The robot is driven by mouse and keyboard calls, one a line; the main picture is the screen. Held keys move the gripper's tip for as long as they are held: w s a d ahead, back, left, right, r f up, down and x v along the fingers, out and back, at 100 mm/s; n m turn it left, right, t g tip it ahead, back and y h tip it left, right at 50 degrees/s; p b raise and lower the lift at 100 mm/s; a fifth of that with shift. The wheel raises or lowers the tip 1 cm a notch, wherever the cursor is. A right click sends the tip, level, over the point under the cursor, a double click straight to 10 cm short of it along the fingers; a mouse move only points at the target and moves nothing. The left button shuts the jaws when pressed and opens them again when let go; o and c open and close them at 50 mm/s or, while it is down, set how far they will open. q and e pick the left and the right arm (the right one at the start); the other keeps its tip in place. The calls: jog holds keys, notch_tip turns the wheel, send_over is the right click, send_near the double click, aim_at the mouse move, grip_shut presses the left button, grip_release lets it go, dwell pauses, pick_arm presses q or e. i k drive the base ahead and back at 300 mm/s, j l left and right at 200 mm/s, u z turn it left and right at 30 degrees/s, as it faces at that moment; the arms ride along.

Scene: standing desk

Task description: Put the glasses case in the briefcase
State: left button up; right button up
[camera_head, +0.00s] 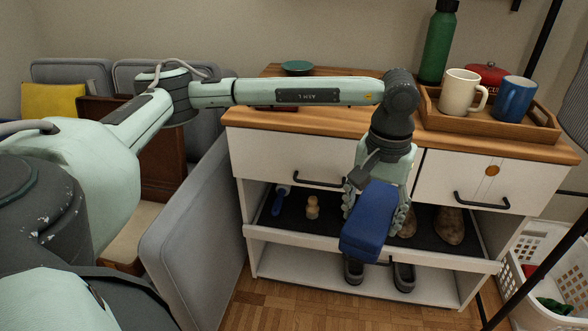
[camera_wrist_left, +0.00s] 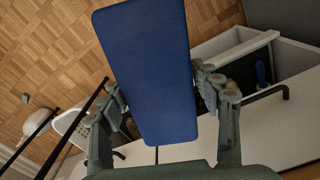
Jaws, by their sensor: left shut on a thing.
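The glasses case (camera_head: 368,222) is a blue, smooth, box-like case. My left gripper (camera_head: 377,208) points down and is shut on it, in front of the open middle shelf of the white cabinet. In the left wrist view the case (camera_wrist_left: 150,65) lies between the two fingers of the left gripper (camera_wrist_left: 160,90), one on each side, clear of the floor. I cannot make out a briefcase in either view. My right gripper is not in view.
The white cabinet's wooden top (camera_head: 340,118) bears a tray (camera_head: 450,120) with a cream mug (camera_head: 459,92) and a blue mug (camera_head: 514,99). A green bottle (camera_head: 438,45) stands behind. Grey padded seats (camera_head: 185,225) are left; a white basket (camera_head: 535,300) is right.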

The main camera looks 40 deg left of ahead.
aim_at(130, 236)
jog(key=k+j, duration=0.45)
jog(key=k+j+u, duration=0.1)
jog(key=u, duration=1.1)
